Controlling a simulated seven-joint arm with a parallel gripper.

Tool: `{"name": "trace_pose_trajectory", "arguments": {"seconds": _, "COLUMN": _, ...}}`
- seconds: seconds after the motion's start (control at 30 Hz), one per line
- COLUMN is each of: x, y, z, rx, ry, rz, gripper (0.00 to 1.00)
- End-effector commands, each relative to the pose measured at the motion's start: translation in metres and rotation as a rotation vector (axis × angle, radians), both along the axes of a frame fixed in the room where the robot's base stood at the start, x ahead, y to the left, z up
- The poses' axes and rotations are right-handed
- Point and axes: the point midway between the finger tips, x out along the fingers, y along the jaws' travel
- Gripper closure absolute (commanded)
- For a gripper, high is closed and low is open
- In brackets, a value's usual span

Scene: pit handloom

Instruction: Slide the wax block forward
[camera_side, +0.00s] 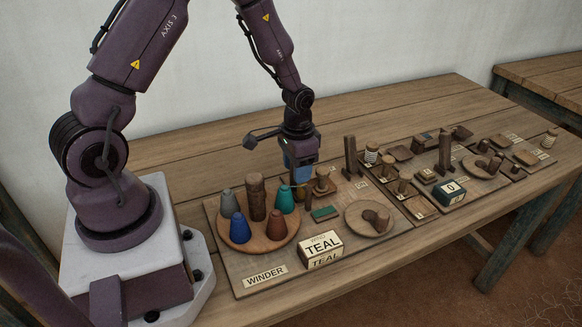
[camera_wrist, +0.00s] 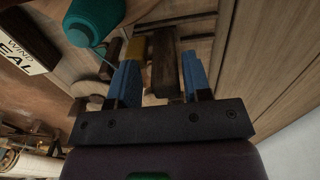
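My gripper (camera_wrist: 160,58) has its two blue fingers spread wide in the wrist view, with nothing clamped between them. A yellow-amber block (camera_wrist: 135,48), which looks like the wax block, lies just beyond the tip of the left finger; I cannot tell whether they touch. A dark wooden post (camera_wrist: 164,70) shows in the gap between the fingers, apart from both. In the side view my gripper (camera_side: 302,178) points down, low over the winder board (camera_side: 228,262), just behind the teal cone (camera_side: 285,199). The wax block is not clearly visible there.
A round wooden tray (camera_side: 262,243) holds several coloured cones. A TEAL label box (camera_side: 321,248) stands in front, beside a wooden dish (camera_side: 360,228) and a green-topped piece (camera_side: 324,213). Posts and more boards extend right. The table behind (camera_side: 220,150) is clear.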

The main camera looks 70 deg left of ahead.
Motion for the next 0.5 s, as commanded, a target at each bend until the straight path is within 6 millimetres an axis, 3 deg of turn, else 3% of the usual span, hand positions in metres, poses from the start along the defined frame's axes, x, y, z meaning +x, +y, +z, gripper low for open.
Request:
{"name": "trace_pose_trajectory", "arguments": {"seconds": 0.17, "x": 0.0000, "y": 0.0011, "z": -0.0001, "rx": 0.001, "ry": 0.000, "rz": 0.001, "gripper": 0.55}}
{"name": "trace_pose_trajectory", "arguments": {"seconds": 0.2, "x": 0.0000, "y": 0.0011, "z": -0.0001, "rx": 0.001, "ry": 0.000, "rz": 0.001, "gripper": 0.47}}
{"name": "trace_pose_trajectory", "arguments": {"seconds": 0.5, "x": 0.0002, "y": 0.0015, "z": 0.0015, "rx": 0.002, "ry": -0.001, "rz": 0.001, "gripper": 0.47}}
